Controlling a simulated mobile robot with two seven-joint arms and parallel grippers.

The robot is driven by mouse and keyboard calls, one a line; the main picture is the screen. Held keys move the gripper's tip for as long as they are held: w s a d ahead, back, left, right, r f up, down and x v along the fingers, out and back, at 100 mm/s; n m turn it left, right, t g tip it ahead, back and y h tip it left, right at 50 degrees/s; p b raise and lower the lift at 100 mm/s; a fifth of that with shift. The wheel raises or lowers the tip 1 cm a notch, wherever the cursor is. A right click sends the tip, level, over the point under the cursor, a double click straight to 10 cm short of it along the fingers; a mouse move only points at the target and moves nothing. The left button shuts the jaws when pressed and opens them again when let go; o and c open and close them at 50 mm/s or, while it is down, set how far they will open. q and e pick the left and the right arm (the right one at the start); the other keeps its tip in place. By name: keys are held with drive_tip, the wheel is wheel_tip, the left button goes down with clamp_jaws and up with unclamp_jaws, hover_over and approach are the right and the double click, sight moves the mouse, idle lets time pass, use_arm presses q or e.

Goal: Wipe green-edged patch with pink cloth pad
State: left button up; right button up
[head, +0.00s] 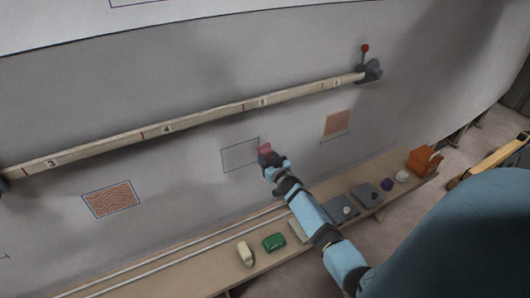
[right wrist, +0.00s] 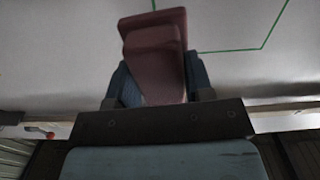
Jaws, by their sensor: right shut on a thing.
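My right gripper (head: 272,163) is shut on the pink cloth pad (head: 265,152), at the right edge of the green-edged patch (head: 239,155) on the grey hull wall. The inside of this patch looks plain grey like the wall. In the right wrist view the pad (right wrist: 155,48) stands up between the fingers, and part of the green outline (right wrist: 232,50) shows to its right. I cannot tell whether the pad touches the wall. The pad and gripper hide part of the patch's right side. My left gripper is not in view.
Two other outlined patches with reddish-brown marks are on the wall, one at left (head: 111,199) and one at right (head: 337,124). A numbered batten (head: 200,121) runs above. A ledge below carries a green block (head: 274,242), a pale block (head: 245,253) and an orange box (head: 423,160).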

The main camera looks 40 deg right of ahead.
drive_tip(key=shift+v, duration=0.75)
drive_tip(key=p+v, duration=0.2)
drive_tip(key=v, duration=0.3)
drive_tip(key=shift+f+p, duration=0.1)
drive_tip(key=shift+p, duration=0.2)
